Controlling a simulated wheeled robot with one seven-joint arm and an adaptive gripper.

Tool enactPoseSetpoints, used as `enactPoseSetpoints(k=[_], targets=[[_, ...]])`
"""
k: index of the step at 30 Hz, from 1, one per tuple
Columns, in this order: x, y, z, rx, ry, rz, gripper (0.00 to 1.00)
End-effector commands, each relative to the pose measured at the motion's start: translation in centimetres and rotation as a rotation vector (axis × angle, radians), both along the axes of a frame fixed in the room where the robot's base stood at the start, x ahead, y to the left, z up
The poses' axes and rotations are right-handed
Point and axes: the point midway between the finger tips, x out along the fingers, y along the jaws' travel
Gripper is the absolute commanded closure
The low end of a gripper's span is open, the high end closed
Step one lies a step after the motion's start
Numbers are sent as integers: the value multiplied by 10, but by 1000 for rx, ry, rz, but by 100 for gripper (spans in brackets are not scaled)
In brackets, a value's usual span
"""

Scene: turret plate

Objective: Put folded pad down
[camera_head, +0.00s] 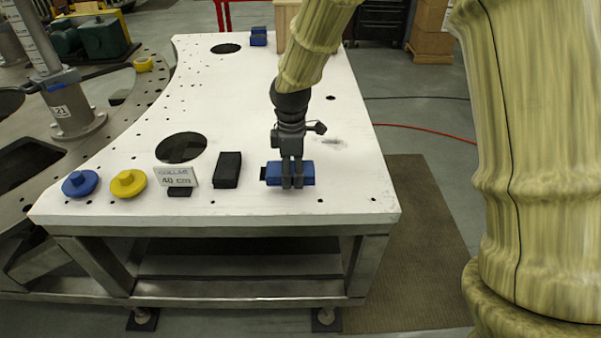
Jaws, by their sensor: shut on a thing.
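My gripper (292,185) points down over the front right part of the white table plate (345,175). Its fingers are shut on a blue block-like folded pad (306,174). The pad lies crosswise in the fingers, with a small dark piece showing at its left end. The fingers hide the middle of the pad. I cannot tell whether the pad touches the plate or is a little above it.
A black block (227,170) stands just left of the pad. Further left are a "COLLAR 40 cm" sign (177,177), a yellow knobbed disc (128,183) and a blue one (81,183). A round hole (181,147) lies behind the sign. The plate's right side is clear.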

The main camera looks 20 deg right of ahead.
Motion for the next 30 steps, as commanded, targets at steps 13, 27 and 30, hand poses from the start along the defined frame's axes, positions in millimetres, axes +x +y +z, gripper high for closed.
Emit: enactPoseSetpoints(k=[13, 27, 30], targets=[[8, -32, -7, 0, 2, 3, 76], [9, -31, -38, 0, -1, 4, 76], [9, -31, -38, 0, -1, 4, 76]])
